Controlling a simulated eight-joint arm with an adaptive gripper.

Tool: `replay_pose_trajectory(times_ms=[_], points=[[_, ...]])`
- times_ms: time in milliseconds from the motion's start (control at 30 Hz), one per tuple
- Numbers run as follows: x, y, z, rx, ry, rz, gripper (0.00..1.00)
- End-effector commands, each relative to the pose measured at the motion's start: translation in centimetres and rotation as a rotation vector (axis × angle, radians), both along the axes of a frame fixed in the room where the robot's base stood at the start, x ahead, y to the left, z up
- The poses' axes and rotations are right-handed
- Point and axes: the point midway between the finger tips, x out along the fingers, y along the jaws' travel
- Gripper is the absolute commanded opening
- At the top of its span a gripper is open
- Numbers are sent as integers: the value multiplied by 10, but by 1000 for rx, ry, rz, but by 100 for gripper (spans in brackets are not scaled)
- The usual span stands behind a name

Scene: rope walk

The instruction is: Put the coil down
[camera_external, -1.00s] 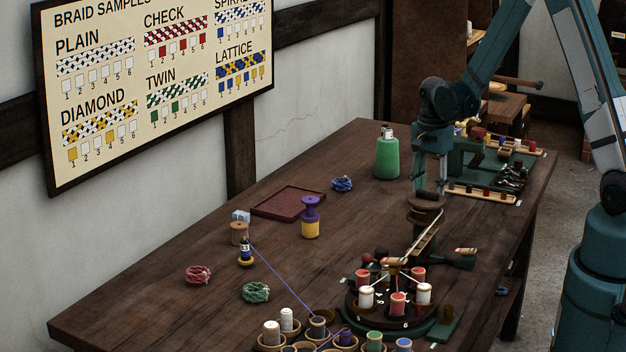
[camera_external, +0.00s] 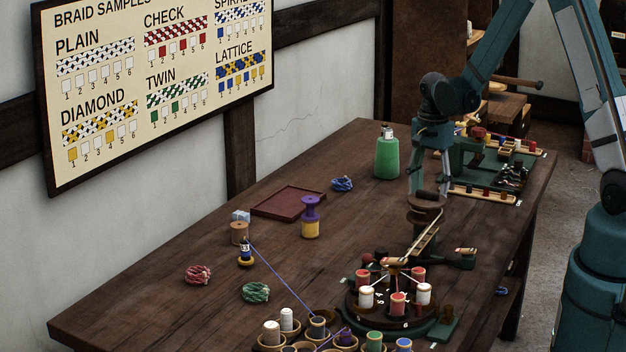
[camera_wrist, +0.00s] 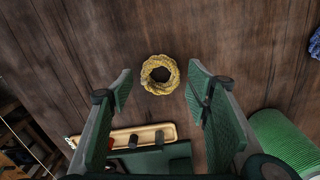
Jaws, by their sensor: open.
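A yellow coil (camera_wrist: 147,79) lies flat on the wooden table in the wrist view, between and a little beyond my fingertips. My gripper (camera_wrist: 160,84) is open around its line, with a gap on each side, and no finger touches the coil there. In the external view my gripper (camera_external: 430,188) points down over the table, right of the green bottle. I cannot make out the yellow coil in that view. Other coils lie on the table: a blue one (camera_external: 343,184), a red one (camera_external: 198,275) and a green one (camera_external: 257,292).
The green bottle (camera_external: 388,158) stands close to my gripper. A dark red tray (camera_external: 262,210) lies empty at the wall side. A round braiding stand (camera_external: 350,303) with several spools is in front. A wooden rack (camera_wrist: 122,139) lies near my fingers. Bare table (camera_external: 180,310) shows front left.

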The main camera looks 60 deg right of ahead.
Motion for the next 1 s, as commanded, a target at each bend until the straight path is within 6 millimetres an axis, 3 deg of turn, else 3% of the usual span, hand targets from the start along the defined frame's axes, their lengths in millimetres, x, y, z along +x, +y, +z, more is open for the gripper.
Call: replay_pose_trajectory(times_ms=[633, 1000], points=[[0, 0, 86, 0, 0, 0, 49], [0, 0, 107, 0, 0, 0, 49]])
